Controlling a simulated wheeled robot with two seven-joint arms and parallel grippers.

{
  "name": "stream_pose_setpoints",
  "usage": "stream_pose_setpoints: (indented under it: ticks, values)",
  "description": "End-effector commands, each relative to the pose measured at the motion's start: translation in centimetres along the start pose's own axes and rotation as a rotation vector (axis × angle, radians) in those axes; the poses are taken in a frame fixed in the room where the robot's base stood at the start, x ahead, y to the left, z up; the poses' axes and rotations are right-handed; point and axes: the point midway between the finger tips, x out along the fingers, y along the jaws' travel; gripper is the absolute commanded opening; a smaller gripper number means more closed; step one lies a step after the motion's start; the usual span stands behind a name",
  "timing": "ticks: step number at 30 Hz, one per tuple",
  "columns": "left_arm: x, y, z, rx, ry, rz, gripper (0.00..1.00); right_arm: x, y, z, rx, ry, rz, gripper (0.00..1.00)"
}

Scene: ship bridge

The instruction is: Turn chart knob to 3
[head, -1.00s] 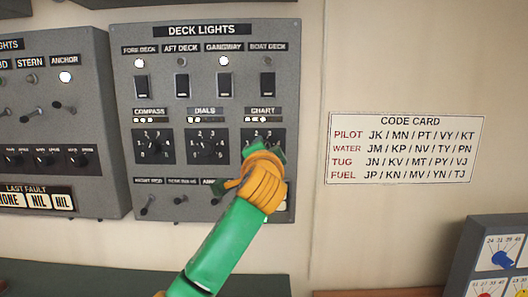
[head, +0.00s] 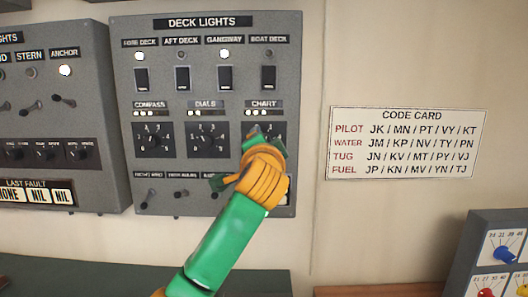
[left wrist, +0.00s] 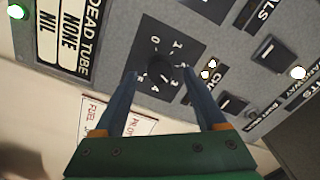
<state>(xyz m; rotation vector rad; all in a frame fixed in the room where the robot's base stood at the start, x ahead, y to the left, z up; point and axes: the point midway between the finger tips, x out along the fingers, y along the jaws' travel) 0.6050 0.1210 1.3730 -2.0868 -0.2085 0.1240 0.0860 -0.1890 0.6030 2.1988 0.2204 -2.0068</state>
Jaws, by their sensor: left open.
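The chart knob (left wrist: 160,68) is a dark round knob on a dark numbered dial plate, under the CHART label (head: 264,104) on the DECK LIGHTS panel (head: 216,88). In the head view it is mostly hidden behind my left gripper (head: 250,150). In the left wrist view my open left gripper (left wrist: 158,75) has one fingertip on each side of the knob; I cannot tell whether they touch it. The knob's pointer is too dark to read. Small lamps (left wrist: 208,70) by the CHART label are lit. My right gripper is not in view.
The compass knob (head: 153,140) and dials knob (head: 208,140) are left of my gripper, with toggle switches (head: 180,194) below. Rocker switches (head: 225,79) sit above. A code card (head: 407,145) is on the wall at right. A panel with coloured knobs (head: 505,254) stands lower right.

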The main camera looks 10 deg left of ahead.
Motion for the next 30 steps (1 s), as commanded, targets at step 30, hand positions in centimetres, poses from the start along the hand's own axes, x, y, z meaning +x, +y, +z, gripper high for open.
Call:
stream_pose_setpoints:
  ticks: [30]
  values:
    - [-5.6,-6.3,-3.6,0.000,0.000,0.000,0.73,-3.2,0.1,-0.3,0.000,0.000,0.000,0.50]
